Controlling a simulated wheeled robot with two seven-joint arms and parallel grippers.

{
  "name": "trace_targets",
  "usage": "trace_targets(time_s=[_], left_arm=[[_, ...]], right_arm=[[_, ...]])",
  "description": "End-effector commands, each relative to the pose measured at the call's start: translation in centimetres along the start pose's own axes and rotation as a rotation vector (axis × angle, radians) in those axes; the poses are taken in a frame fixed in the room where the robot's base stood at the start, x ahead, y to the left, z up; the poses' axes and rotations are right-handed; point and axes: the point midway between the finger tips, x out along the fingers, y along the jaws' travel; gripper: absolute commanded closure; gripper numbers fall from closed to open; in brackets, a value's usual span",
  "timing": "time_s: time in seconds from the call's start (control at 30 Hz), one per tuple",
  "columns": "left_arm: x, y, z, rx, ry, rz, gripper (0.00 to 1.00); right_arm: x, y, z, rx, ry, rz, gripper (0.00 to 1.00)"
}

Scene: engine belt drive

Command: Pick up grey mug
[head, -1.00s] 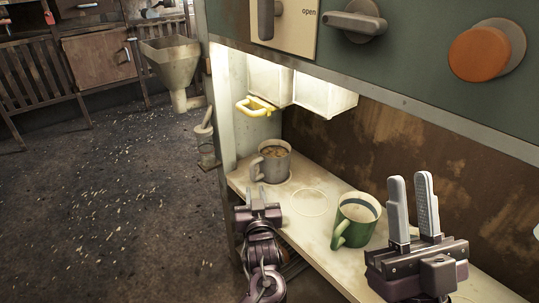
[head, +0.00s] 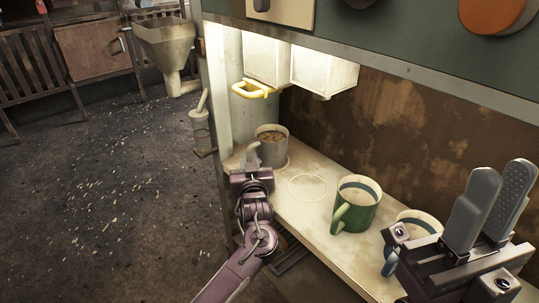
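The grey mug (head: 271,150) stands upright on the shelf at its far left end, with brown contents showing inside. My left gripper (head: 250,158) is at the mug's near left side, by its handle. The gripper's fingers overlap the handle in the picture, so I cannot tell whether they touch it or how far apart they are. My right gripper (head: 502,188) is raised at the right, close to the camera. Its two grey fingers are apart with nothing between them.
A green mug (head: 357,208) stands mid-shelf, and a pale mug with blue (head: 417,222) is partly hidden behind my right gripper. A yellow handle (head: 256,88) and white boxes (head: 324,72) hang above the grey mug. The shelf (head: 308,213) is clear between the grey and green mugs.

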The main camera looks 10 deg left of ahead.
Motion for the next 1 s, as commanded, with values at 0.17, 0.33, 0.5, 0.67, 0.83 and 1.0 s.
trace_targets(time_s=[0.17,0.33,0.5,0.67,0.83,1.0], left_arm=[[0.5,0.0,-0.1,-0.001,0.0,0.001,0.79],[0.4,0.0,-0.1,-0.001,0.0,0.0,0.86],[0.4,0.0,-0.1,-0.001,0.0,0.0,1.0],[0.4,0.0,-0.2,-0.002,0.002,0.0,1.0],[0.4,0.0,-0.3,-0.002,0.002,0.0,1.0],[0.4,0.0,-2.3,-0.003,0.003,0.0,1.0]], right_arm=[[0.0,0.0,0.0,0.0,0.001,-0.001,0.77],[0.0,0.0,0.0,0.0,0.001,-0.001,0.77],[0.0,0.0,0.0,0.0,0.0,-0.001,0.77],[0.0,0.0,0.0,-0.001,0.0,-0.001,0.77],[0.1,0.0,0.0,-0.001,0.0,-0.001,0.77],[0.9,0.1,-0.1,-0.001,0.001,0.0,0.77]])
